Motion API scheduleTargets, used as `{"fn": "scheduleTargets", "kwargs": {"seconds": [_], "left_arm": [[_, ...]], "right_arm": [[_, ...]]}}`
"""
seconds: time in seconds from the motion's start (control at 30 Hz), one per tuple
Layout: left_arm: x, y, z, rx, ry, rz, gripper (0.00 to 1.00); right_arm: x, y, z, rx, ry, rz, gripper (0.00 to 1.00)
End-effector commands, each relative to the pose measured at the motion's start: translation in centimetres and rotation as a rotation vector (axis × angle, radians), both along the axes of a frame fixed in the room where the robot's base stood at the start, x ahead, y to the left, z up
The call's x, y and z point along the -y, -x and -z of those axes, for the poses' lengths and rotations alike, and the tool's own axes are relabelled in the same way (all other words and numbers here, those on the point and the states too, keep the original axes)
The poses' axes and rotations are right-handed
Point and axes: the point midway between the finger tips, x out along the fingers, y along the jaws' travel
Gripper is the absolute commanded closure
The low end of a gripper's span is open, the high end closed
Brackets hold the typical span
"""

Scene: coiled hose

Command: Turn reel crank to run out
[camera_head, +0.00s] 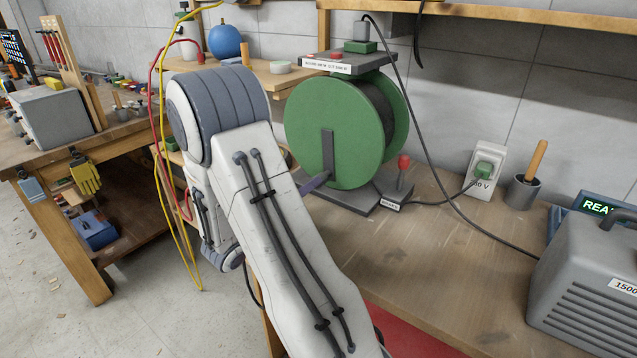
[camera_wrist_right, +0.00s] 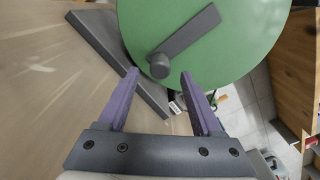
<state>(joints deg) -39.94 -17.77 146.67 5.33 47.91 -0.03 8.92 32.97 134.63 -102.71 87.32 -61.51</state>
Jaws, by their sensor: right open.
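The green hose reel (camera_head: 352,110) stands on its dark base on the workbench, with dark hose wound between its two discs. Its grey crank arm (camera_head: 327,145) hangs roughly straight down on the near disc. My right gripper (camera_head: 315,182) is at the crank's lower end, mostly hidden behind my forearm. In the right wrist view its two purple fingers are open, and the round crank handle (camera_wrist_right: 159,66) lies between and just ahead of the fingertips, its end facing the camera. I cannot tell whether a finger touches it. My left gripper is not in view.
A red-knobbed lever (camera_head: 404,165) stands right of the reel base. A black cable runs across the bench to a socket with a green plug (camera_head: 484,170). A cup with a wooden handle (camera_head: 523,190) and a grey machine (camera_head: 590,285) stand at right. The bench middle is clear.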

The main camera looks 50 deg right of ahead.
Motion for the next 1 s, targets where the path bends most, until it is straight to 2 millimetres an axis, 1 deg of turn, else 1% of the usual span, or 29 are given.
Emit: {"fn": "scheduleTargets", "kwargs": {"seconds": [0.03,0.1,0.2,0.3,0.43,0.67,0.7,0.77,0.8,0.87,0.9,1.0], "left_arm": [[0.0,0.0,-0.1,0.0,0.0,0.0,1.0],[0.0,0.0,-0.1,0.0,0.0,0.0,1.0],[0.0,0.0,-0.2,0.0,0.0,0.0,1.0],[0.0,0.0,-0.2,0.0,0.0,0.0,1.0],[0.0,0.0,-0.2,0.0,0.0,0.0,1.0],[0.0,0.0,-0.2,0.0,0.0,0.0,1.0],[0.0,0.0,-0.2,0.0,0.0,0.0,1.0],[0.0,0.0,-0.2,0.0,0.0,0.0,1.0],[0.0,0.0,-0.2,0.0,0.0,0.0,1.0],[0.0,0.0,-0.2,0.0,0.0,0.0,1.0],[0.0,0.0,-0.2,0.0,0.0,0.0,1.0],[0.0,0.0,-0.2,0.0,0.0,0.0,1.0]], "right_arm": [[1.1,0.1,0.0,0.0,0.0,0.006,0.33],[2.4,0.0,0.0,0.001,0.0,0.005,0.33],[3.8,-0.1,0.0,0.001,-0.001,0.004,0.33],[4.8,-0.3,0.0,0.002,-0.001,0.003,0.33],[5.4,-0.3,0.0,0.002,-0.002,0.001,0.33],[5.5,-0.4,0.0,0.002,-0.002,0.0,0.33],[5.5,-0.4,0.0,0.002,-0.002,0.0,0.37],[5.4,-0.4,0.0,0.002,-0.002,0.0,0.6],[5.4,-0.4,0.0,0.002,-0.002,0.0,0.75],[5.4,-0.4,0.0,0.002,-0.002,0.0,0.98],[5.4,-0.4,0.0,0.002,-0.002,0.0,1.0],[5.4,-0.4,0.0,0.002,-0.002,0.0,1.0]]}}
